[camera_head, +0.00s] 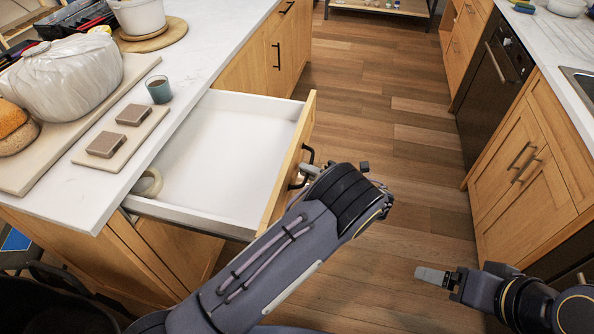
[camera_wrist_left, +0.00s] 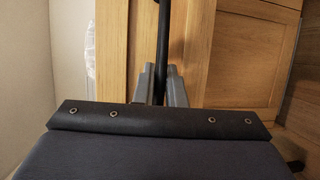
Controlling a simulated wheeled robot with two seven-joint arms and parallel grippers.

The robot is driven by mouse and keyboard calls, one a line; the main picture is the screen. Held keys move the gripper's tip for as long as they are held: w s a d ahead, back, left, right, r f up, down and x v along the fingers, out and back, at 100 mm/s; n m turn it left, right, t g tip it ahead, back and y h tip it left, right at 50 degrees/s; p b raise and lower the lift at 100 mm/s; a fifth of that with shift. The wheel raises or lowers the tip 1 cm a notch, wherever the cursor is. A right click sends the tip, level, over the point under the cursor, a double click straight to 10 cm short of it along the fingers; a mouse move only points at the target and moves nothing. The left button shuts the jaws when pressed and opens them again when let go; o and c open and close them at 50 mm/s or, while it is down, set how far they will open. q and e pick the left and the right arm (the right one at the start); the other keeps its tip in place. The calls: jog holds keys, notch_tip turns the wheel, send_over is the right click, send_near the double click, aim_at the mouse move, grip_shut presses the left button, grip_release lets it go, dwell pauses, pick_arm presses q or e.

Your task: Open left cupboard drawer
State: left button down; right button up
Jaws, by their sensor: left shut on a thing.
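The left cupboard drawer (camera_head: 225,150) is pulled far out from under the white counter, its white inside showing. A roll of tape (camera_head: 148,183) lies in its near left corner. The drawer front is light wood with a black bar handle (camera_head: 303,170). My left gripper (camera_head: 308,172) is at that handle, its fingertips partly hidden by the wrist. In the left wrist view the two grey fingers (camera_wrist_left: 160,85) are closed around the black handle bar (camera_wrist_left: 162,45). My right gripper (camera_head: 432,275) is low at the right, over the floor, apart from any furniture; its finger gap does not show clearly.
Cabinets (camera_head: 525,160) with a sink stand at the right. The wooden floor (camera_head: 385,120) between is clear.

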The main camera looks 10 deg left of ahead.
pick_arm(q)
jog(key=shift+s+d+f, duration=0.1)
jog(key=shift+d, duration=1.1)
pick_arm(e)
jog(key=shift+d+f, duration=0.2)
jog(key=shift+d, duration=0.2)
pick_arm(q)
jog(key=c, duration=1.5)
grip_release()
jog(key=shift+b+v, duration=0.7)
jog(key=shift+v, duration=3.2)
pick_arm(e)
jog(key=shift+f, duration=0.55)
